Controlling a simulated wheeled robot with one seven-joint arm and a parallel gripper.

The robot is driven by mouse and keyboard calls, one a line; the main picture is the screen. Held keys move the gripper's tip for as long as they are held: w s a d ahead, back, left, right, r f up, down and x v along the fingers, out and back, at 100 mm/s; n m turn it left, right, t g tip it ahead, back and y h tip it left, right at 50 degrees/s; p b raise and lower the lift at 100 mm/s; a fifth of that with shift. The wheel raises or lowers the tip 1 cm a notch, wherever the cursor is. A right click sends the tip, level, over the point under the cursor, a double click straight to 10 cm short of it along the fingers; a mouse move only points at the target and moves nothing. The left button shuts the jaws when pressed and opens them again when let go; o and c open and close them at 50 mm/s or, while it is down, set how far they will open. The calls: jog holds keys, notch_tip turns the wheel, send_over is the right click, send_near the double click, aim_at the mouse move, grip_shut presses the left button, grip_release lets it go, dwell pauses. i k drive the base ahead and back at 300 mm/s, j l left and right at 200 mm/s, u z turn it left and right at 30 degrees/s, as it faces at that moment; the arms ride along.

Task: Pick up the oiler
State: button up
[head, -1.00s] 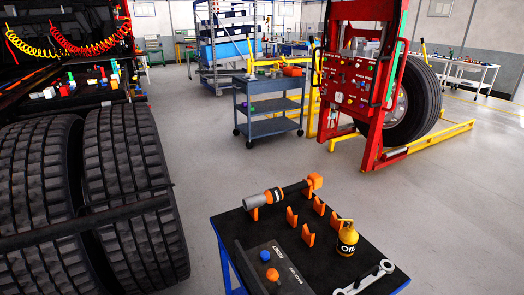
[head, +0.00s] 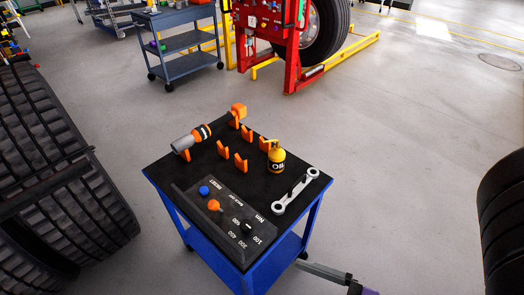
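The oiler (head: 276,158) is a small yellow can with dark "OIL" lettering and an orange-yellow top. It stands upright near the far right edge of the black top of a blue cart (head: 160,168). Part of what looks like my gripper (head: 318,271) enters at the bottom edge, right of the cart and below its top. It is apart from the oiler, and nothing shows held in it. Only a slim grey piece with a dark joint shows, so its opening is hidden.
A double-ended wrench (head: 296,190) lies beside the oiler. Orange holders (head: 240,163) and a grey-orange power tool (head: 192,139) are to its left. A panel with knobs (head: 222,212) is in front. Large tyres stand left (head: 60,160) and right (head: 505,215). Floor right of the cart is clear.

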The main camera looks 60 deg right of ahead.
aim_at(276, 155)
jog(key=u, duration=1.15)
jog(key=k+l+u, duration=0.2)
jog(key=k+l, duration=0.15)
jog(key=k+l+u, duration=0.2)
jog(key=k, duration=0.4)
